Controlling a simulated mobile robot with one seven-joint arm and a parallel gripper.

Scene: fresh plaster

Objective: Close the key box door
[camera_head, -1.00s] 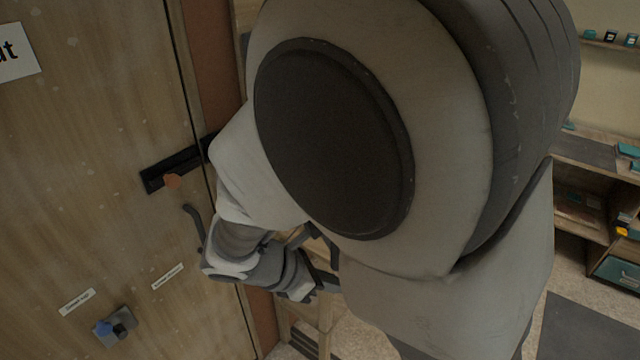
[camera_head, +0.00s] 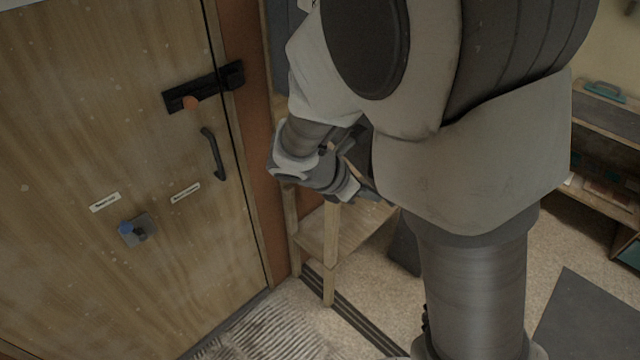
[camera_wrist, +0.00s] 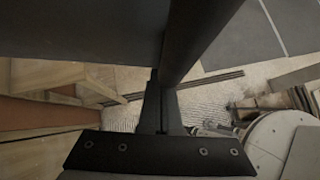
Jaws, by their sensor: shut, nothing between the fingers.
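I cannot clearly identify the key box or its door. In the head view, a dark grey upright panel (camera_head: 284,50) beside the door frame may be part of it, mostly hidden behind my arm. In the wrist view, a large dark flat surface (camera_wrist: 80,28) fills the upper left, with a dark bar (camera_wrist: 200,35) slanting beside it; they may belong to the box. My gripper (camera_wrist: 160,80) is shut and empty, its fingertips close below these dark surfaces in the picture. Contact cannot be told.
A wooden stand (camera_head: 330,250) is below my gripper. Shelves (camera_head: 605,180) are at right. Speckled floor lies between, with a ribbed mat (camera_head: 265,330).

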